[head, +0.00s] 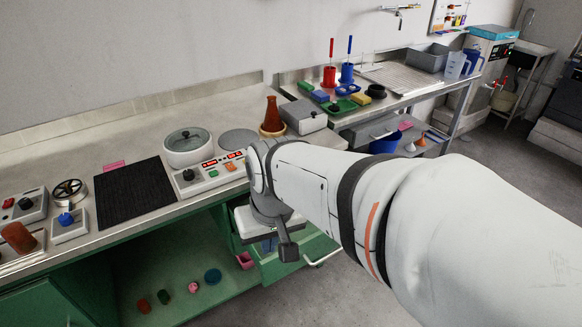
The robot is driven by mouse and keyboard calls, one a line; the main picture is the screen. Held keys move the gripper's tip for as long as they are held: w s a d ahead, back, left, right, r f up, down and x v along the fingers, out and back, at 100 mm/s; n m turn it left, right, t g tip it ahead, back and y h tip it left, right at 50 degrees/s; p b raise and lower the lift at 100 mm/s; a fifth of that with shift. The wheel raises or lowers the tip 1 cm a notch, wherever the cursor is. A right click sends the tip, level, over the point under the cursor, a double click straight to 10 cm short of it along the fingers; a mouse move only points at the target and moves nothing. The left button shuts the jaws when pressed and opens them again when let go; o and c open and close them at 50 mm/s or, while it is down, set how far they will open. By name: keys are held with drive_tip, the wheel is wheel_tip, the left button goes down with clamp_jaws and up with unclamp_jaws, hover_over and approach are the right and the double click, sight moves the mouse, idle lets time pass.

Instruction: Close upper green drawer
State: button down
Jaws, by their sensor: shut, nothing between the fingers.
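The upper green drawer (312,247) is pulled out from the cabinet under the counter, below the control box. Its pale bar handle (326,256) shows at the front right. My arm hides much of the drawer. My gripper (288,250) is a small dark grey shape in front of the drawer, and it is shut and empty. I cannot tell whether it touches the drawer.
The counter (120,220) above holds a lidded pot (187,148), a control box (212,173), a brown flask (272,115) and a black mat (133,196). An open green compartment (180,265) with small items lies left of the drawer. Floor (365,290) is clear to the right.

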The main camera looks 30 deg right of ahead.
drive_tip(key=w+d+f+m+t+y+b, duration=0.15)
drive_tip(key=d+f+m+y+b, duration=0.3)
drive_tip(key=f+m+b, duration=0.45)
drive_tip(key=w+d+f+m+t+y+b, duration=0.1)
drive_tip(key=w+d+f+m+y+b, duration=0.25)
drive_tip(key=d+f+m+b, duration=0.55)
drive_tip(key=s+d+f+m+t+h+b, duration=0.25)
drive_tip(key=d+f+m+t, duration=0.2)
drive_tip(key=d, duration=0.35)
drive_tip(key=s+d+f+m+t+h+b, duration=0.2)
drive_tip(key=s+d+f+m+t+b, duration=0.1)
drive_tip(key=d+f+m+t+b, duration=0.25)
drive_tip(key=s+d+f+m+t+h+b, duration=0.2)
drive_tip(key=d+f+m+t, duration=0.15)
drive_tip(key=d+m, duration=0.4)
drive_tip(key=w+d+n+b, duration=0.1)
drive_tip(key=w+b, duration=0.3)
drive_tip(key=w, duration=0.9)
drive_tip(key=shift+w+r+h, duration=0.3)
drive_tip(key=shift+r+h, duration=0.05)
drive_tip(key=shift+d+n, duration=0.2)
drive_tip(key=shift+n, duration=0.05)
